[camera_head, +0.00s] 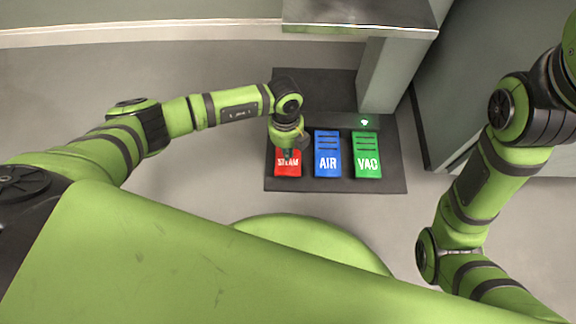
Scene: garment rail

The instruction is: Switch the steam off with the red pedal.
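The red pedal (288,170), marked STEAM, is at the left of a row of three on a dark floor plate. My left gripper (287,152) is over the upper part of the red pedal, pointing down. It hides that part and the middle of the lettering. From above I cannot tell whether its fingers are open or shut, or whether they touch the pedal. My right arm is at the right of the head view, and its gripper is not in view.
The blue AIR pedal (327,160) is close to the right of the red one, then the green VAC pedal (367,162). A small green light (364,122) glows above VAC. A grey post (392,75) and ledge (358,14) stand behind. Floor in front is clear.

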